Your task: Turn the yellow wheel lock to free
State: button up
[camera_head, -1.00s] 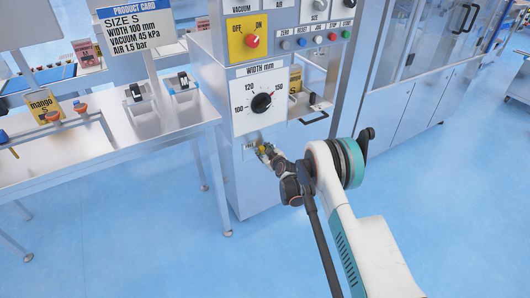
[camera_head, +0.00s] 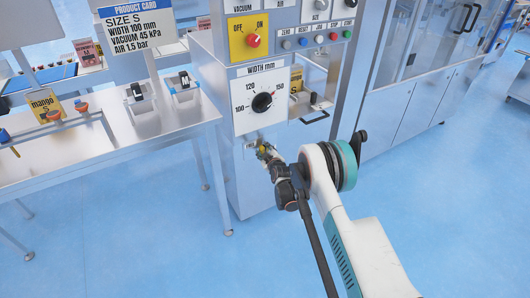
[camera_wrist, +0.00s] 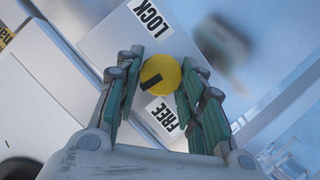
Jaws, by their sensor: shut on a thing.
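The yellow wheel lock (camera_wrist: 165,68) is a round yellow knob with a short black mark, seen in the wrist view. The LOCK label (camera_wrist: 150,18) lies above it and the FREE label (camera_wrist: 162,114) below it. The mark points to the lower left in that picture, between the labels and slightly nearer FREE. My gripper (camera_wrist: 158,72) is shut on the knob, with a finger on each side. In the head view my gripper (camera_head: 265,153) is at the cabinet's front below the width dial, and hides most of the knob and the labels.
The machine cabinet (camera_head: 240,185) has a width dial (camera_head: 262,103) just above my gripper and a yellow OFF/ON switch (camera_head: 252,41) higher up. A metal table (camera_head: 150,150) stands to the left. The blue floor (camera_head: 130,250) in front is clear.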

jog(key=o, duration=1.1)
jog(key=shift+f, duration=0.1)
jog(key=shift+c, duration=0.2)
jog(key=v, duration=1.2)
